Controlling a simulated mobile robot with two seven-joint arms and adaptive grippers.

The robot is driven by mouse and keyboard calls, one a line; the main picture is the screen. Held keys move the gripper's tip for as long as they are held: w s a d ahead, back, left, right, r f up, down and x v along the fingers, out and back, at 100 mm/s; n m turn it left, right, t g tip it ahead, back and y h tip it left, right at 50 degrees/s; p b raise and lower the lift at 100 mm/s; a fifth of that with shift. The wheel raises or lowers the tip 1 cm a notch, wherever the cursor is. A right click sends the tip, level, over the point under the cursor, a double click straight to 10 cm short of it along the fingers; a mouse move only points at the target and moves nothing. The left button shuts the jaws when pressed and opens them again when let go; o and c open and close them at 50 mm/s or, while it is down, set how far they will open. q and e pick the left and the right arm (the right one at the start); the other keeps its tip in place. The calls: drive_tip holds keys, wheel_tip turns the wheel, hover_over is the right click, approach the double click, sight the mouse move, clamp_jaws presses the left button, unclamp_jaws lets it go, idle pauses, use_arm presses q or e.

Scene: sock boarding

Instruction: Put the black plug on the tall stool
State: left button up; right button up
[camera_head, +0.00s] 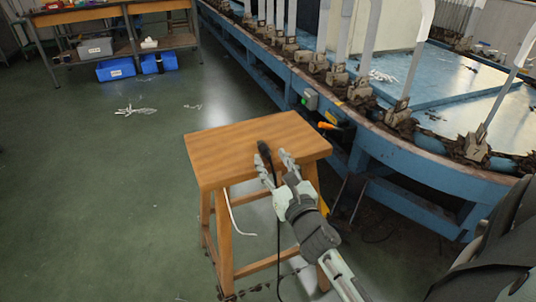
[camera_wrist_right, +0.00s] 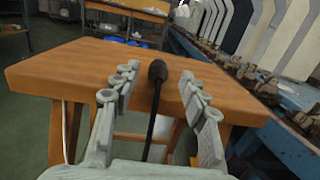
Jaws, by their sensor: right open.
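The tall stool (camera_head: 225,145) is wooden with a flat square top and stands on the green floor; its top also fills much of the right wrist view (camera_wrist_right: 80,68). The black plug (camera_head: 264,149) appears to rest on the stool top near its front edge. In the right wrist view the plug (camera_wrist_right: 157,70) lies between my fingers, with its black cable running down over the edge. My right gripper (camera_head: 272,158) is open, its fingers (camera_wrist_right: 158,80) on either side of the plug with gaps visible. My left gripper is out of view.
A blue curved machine (camera_head: 375,140) with upright grey sock forms stands right of and behind the stool. A wooden workbench (camera_head: 110,12) with blue bins (camera_head: 115,68) is at the back left. White scraps (camera_head: 135,110) lie on the floor. The floor left of the stool is open.

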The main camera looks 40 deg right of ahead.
drive_tip(key=b+v, duration=0.2)
drive_tip(key=v, duration=0.6)
wheel_tip(320, 180, down, 14)
drive_tip(key=s+d+m+g, duration=0.2)
drive_tip(key=m+g, duration=0.5)
drive_tip(key=m, duration=1.1)
use_arm(q)
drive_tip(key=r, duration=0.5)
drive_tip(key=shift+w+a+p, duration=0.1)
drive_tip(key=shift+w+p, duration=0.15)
drive_tip(key=shift+p, duration=0.05)
use_arm(e)
drive_tip(key=s+a+f+m+g+y, duration=0.3)
drive_tip(key=s+a+f+m+g, duration=0.4)
drive_tip(key=s+f+m, duration=0.3)
wheel_tip(320, 180, down, 2)
drive_tip(key=m, duration=0.3)
drive_tip(key=shift+s+m+g, duration=0.35)
drive_tip(key=shift+m+g, duration=0.05)
